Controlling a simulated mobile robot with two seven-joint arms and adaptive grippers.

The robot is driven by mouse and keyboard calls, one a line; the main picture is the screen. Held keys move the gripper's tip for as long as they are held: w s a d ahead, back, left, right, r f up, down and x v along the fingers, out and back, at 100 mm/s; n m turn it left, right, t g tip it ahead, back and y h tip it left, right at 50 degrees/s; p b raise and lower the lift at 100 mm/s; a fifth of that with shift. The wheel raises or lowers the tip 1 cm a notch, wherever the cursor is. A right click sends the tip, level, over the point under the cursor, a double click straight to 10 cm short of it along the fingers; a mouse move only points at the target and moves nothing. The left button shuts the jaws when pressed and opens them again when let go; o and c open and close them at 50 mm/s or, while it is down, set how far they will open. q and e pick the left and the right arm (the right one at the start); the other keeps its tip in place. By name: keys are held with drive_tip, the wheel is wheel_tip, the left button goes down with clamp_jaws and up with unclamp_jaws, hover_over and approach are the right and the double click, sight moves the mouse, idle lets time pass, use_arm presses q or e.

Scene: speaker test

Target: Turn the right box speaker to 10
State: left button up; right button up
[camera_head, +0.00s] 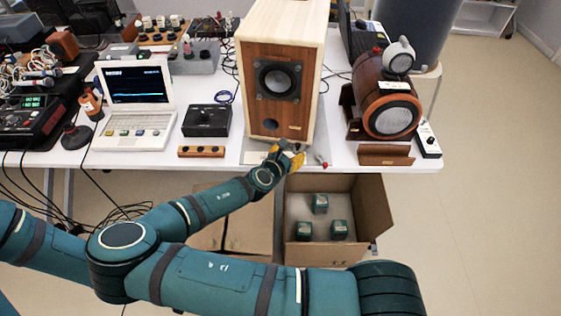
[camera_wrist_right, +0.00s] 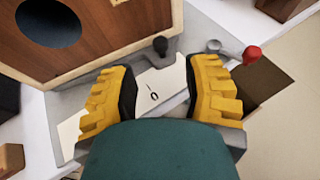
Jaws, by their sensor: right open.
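The wooden box speaker (camera_head: 289,65) stands upright near the table's front edge; it has a dark cone and a small port below. In the right wrist view, its lower front (camera_wrist_right: 90,40) fills the upper left. My right gripper (camera_head: 289,155) is just in front of its base. The right gripper (camera_wrist_right: 165,75) is open, with yellow fingers apart and nothing held between them. Just beyond the fingertips is a black knob (camera_wrist_right: 160,47). A white card (camera_wrist_right: 160,88) with a small dark marking lies between the fingers. A red-tipped lever (camera_wrist_right: 238,52) is right of the knob. My left gripper is not in view.
A barrel-shaped speaker (camera_head: 388,112) stands on the right of the table (camera_head: 345,160). A laptop (camera_head: 135,98), a black control box (camera_head: 207,120) and a wooden strip (camera_head: 201,152) are to the left. An open carton (camera_head: 375,205) with small boxes sits below the table edge.

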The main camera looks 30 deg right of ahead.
drive_tip(key=v, duration=0.7)
idle(0.4)
drive_tip(key=s+d+f+m+g+y, duration=0.3)
drive_tip(key=s+f+m+g, duration=0.25)
drive_tip(key=s+f, duration=0.6)
drive_tip(key=s+a+f+m+g+y, duration=0.3)
drive_tip(key=s+a+f+m+y, duration=0.1)
drive_tip(key=s+a+f+m, duration=0.3)
drive_tip(key=w+a+r+m+t+y, duration=0.3)
drive_tip(key=w+a+r+m+y, duration=0.2)
drive_tip(key=m, duration=0.8)
drive_tip(key=a+r+y, duration=0.3)
drive_tip(key=a, duration=0.2)
drive_tip(key=shift+w+a+m, duration=0.2)
drive_tip(key=shift+a+m, duration=0.15)
